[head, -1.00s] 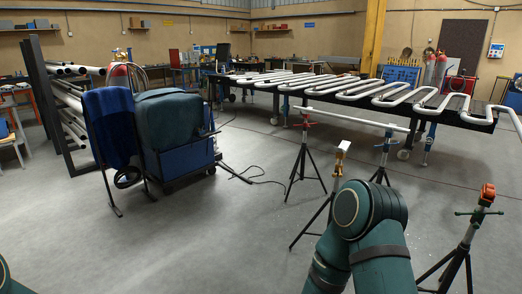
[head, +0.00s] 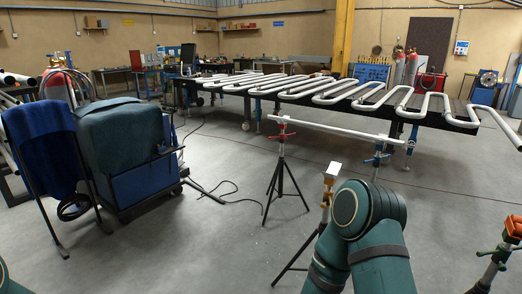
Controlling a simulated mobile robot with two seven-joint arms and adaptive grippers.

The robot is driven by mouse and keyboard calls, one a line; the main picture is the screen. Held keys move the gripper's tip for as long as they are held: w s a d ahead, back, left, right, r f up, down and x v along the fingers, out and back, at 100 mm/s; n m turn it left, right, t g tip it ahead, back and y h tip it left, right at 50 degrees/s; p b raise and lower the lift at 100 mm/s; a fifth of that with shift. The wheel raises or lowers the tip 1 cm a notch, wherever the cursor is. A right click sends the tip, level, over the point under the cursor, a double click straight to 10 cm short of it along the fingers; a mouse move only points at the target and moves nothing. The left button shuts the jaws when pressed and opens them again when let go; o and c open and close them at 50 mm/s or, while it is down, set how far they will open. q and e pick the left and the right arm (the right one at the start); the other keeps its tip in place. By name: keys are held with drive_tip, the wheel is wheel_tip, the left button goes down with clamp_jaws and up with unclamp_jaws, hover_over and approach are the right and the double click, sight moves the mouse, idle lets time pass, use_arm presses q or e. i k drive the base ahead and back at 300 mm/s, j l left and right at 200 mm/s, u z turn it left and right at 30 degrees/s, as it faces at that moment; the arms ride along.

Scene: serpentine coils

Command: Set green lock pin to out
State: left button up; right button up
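A pipe stand with an orange head (head: 513,230) is at the right edge, partly cut off by the frame. A small green bar or handle (head: 489,252) crosses the stand just below that head. It may be the green lock pin, but it is too small to tell whether it is in or out. Neither gripper is in view. The dark green links of my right arm fill the lower middle, and a sliver of my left arm shows at the bottom left corner.
A long table with serpentine pipe coils (head: 330,92) lies behind. A blue-covered cart (head: 125,145) is at left.

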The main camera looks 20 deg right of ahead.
sight(501, 266)
drive_tip(key=i+l, duration=0.25)
drive_tip(key=l, duration=0.2)
drive_tip(key=i+l+z, duration=0.1)
drive_tip(key=i+l, duration=0.2)
drive_tip(key=l, duration=0.15)
drive_tip(key=l+z, duration=0.3)
drive_tip(key=l, duration=0.15)
drive_tip(key=i+l+z, duration=0.25)
drive_tip(key=l, duration=0.2)
drive_tip(key=k+l, duration=0.15)
drive_tip(key=l, duration=0.15)
drive_tip(key=k+l+z, duration=0.15)
drive_tip(key=l, duration=0.15)
